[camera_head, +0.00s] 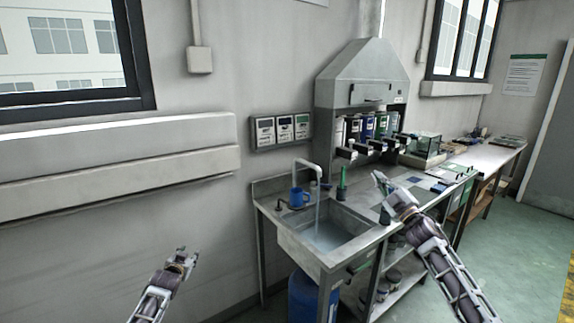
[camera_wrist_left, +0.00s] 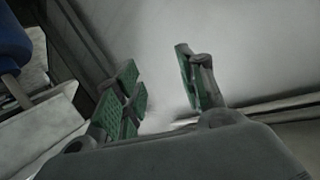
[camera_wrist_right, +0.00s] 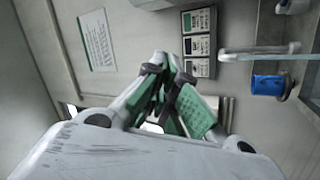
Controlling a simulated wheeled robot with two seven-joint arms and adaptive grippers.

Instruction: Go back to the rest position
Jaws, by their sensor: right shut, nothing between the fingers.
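My left gripper (camera_head: 188,256) is low at the left in the head view, in front of the bare wall and apart from the sink. In the left wrist view its green-padded fingers (camera_wrist_left: 157,68) stand apart with nothing between them. My right gripper (camera_head: 381,180) is raised over the counter edge, just right of the sink. In the right wrist view its fingertips (camera_wrist_right: 164,62) meet and hold nothing.
A sink (camera_head: 300,245) with running water stands in the middle, with a blue mug (camera_head: 296,198) at its back edge and a blue barrel (camera_head: 303,296) beneath. A hooded dispenser (camera_head: 362,75) and the counter (camera_head: 480,158) run right. The floor (camera_head: 525,250) at right is clear.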

